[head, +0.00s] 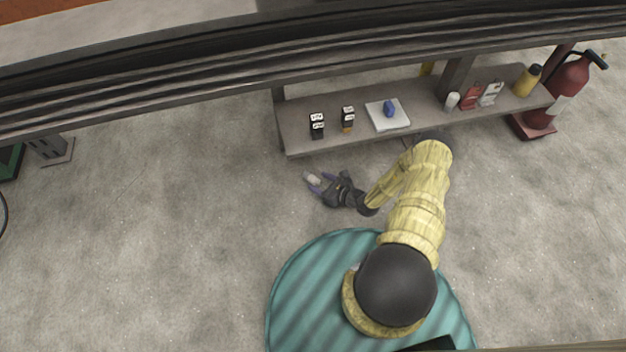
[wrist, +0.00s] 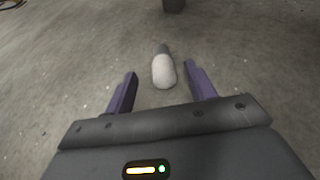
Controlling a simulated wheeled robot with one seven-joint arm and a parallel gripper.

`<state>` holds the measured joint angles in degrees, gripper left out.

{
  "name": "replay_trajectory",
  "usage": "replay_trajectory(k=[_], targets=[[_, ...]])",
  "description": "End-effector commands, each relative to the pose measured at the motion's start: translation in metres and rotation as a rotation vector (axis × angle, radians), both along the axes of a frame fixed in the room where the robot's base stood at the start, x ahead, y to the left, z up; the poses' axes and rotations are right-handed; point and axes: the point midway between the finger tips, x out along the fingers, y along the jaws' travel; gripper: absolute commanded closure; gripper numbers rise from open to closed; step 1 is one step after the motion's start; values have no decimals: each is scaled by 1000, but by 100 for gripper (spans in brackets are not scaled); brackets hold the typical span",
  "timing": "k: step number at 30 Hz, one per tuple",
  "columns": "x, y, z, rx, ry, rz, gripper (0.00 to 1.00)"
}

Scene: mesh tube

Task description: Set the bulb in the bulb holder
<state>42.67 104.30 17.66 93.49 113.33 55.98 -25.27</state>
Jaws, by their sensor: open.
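A whitish rounded bulb (wrist: 163,74) with a grey neck lies just ahead of and between my finger tips in the wrist view. It also shows as a small pale shape in the head view (head: 313,179). My gripper (head: 320,184) has its two purple fingers apart, with a gap on each side of the bulb in the wrist view. I cannot tell how high the bulb is above the floor. A blue piece (head: 389,108) sits on a white square plate (head: 376,118) on the shelf. I cannot tell for certain whether this is the bulb holder.
The low grey shelf (head: 298,145) carries two dark boxes (head: 317,125) (head: 348,118), a white cup-like thing (head: 452,101), red and white packs and a yellow bottle (head: 527,80). A red fire extinguisher (head: 569,88) stands at the right. The floor left of my gripper is clear.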

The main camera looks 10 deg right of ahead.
Motion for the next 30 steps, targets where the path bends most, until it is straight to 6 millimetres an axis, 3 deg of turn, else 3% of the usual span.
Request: replay_trajectory(k=[16, 30], targets=[[37, 22, -24, -1, -1, 0, 45], [40, 24, -22, 0, 0, 0, 45]])
